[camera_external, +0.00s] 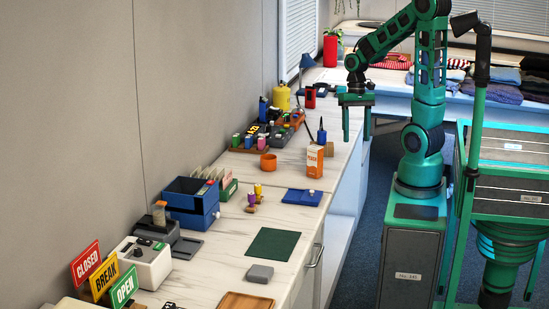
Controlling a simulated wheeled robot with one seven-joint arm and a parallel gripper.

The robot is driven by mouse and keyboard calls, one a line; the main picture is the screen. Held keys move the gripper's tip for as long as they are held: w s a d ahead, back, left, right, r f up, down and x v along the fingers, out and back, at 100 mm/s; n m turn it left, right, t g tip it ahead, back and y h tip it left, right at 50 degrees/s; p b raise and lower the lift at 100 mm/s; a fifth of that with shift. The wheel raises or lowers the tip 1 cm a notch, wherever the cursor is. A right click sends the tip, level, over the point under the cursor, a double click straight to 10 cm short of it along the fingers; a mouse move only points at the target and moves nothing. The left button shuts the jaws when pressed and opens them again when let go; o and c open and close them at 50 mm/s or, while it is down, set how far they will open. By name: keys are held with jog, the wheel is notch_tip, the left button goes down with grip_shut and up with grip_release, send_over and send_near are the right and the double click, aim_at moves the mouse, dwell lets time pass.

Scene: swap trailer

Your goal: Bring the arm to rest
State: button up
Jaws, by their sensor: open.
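My gripper (357,124) hangs from my green arm above the right edge of the long marble-topped counter (217,267). Its two fingers point down and stand apart, with nothing visible between them. The arm is raised and bent, reaching left from its column toward the counter. An orange and white box (315,161) stands on the counter below and left of the gripper, apart from it.
A blue bottle (322,133) and an orange cup (268,162) stand near the box. A blue tray (302,197), green mat (270,244) and grey block (260,274) lie nearer. Folded clothes (500,82) lie on the back right table. Blue floor (369,220) shows beside the counter.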

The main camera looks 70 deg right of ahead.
jog(key=s+r+n+h, duration=0.2)
jog(key=s+r+n, duration=0.2)
jog(key=s, duration=0.4)
jog(key=shift+s+r+t, duration=0.2)
jog(key=shift+r+t, duration=0.2)
jog(key=shift+r, duration=0.25)
